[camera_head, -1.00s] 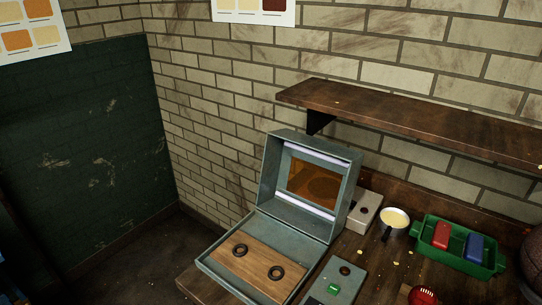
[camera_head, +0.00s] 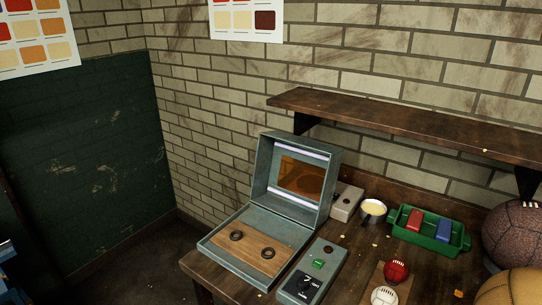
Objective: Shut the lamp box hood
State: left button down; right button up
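The lamp box (camera_head: 220,250) is a grey-green metal case on the wooden workbench. Its hood (camera_head: 263,172) stands raised at the back, open. Inside the hood are an orange window (camera_head: 301,176) and two pale lamp tubes, one above and one below the window. In the base lies a wooden board (camera_head: 246,248) with two dark rings (camera_head: 236,236) on it. Neither of my grippers shows in the head view.
Right of the lamp box lies a grey control box (camera_head: 312,272) with a green button and a dial. Beyond are a cup (camera_head: 373,211), a green tray (camera_head: 430,236), small balls (camera_head: 397,272) and large balls (camera_head: 510,235). A wooden shelf (camera_head: 420,125) overhangs the back.

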aim_at(271, 146)
jog(key=k, duration=0.2)
jog(key=z, duration=1.3)
jog(key=i+j, duration=0.1)
jog(key=j, duration=1.35)
jog(key=i+j, duration=0.15)
jog(key=j, duration=1.35)
jog(key=i+j, duration=0.15)
jog(key=j, duration=0.55)
